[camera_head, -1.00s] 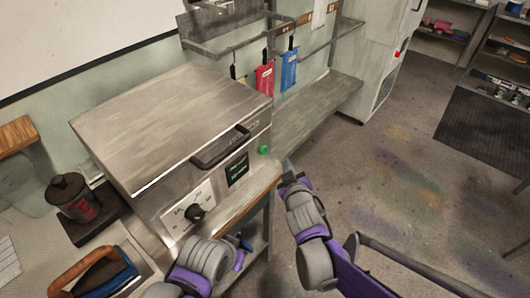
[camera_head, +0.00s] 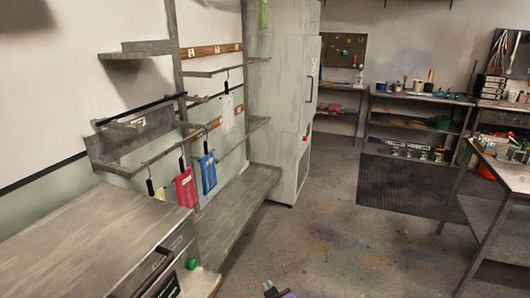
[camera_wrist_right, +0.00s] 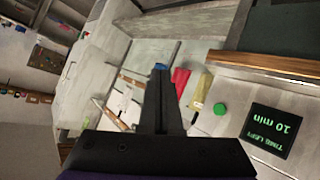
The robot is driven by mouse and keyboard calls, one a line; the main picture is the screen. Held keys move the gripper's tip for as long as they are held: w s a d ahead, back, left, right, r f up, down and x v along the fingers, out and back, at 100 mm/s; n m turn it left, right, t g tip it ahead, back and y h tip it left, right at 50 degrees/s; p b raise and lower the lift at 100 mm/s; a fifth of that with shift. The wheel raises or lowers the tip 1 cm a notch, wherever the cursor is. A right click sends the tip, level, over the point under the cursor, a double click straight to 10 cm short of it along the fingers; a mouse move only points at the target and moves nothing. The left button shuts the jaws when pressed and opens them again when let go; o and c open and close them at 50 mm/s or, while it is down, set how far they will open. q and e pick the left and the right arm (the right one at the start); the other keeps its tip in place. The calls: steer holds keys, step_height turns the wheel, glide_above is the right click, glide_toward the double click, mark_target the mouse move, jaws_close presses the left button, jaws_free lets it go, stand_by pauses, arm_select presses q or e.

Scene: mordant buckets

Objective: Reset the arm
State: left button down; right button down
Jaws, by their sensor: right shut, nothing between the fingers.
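My right gripper (camera_head: 277,291) only just shows at the bottom edge of the head view, over the floor to the right of the grey machine. In the right wrist view its fingers (camera_wrist_right: 160,75) are together, with nothing between them. Beyond them, that tilted view shows a green button (camera_wrist_right: 220,109) and a dark display (camera_wrist_right: 273,130) reading "10 min". The fingers look apart from both. My left arm and gripper are out of view.
The grey machine (camera_head: 95,240) fills the lower left. Red (camera_head: 184,188) and blue (camera_head: 208,173) tags hang from a wall rail beside it. A tall grey cabinet (camera_head: 275,100) stands behind. A worktable (camera_head: 505,175) is at the right. The middle floor (camera_head: 330,235) is clear.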

steer(key=s+d+f+m+g+h, duration=0.1)
steer(key=s+d+f+m+g, duration=0.1)
steer(key=s+d, duration=0.7)
steer(key=s+d+f+m+g+h, duration=0.2)
steer(key=s+d, duration=0.6)
steer(key=s, duration=0.5)
steer(key=f+m+g, duration=0.1)
steer(key=m+g, duration=0.1)
steer(key=m, duration=0.1)
steer(key=shift+s+d+p, duration=0.15)
steer(key=shift+d+p, duration=0.2)
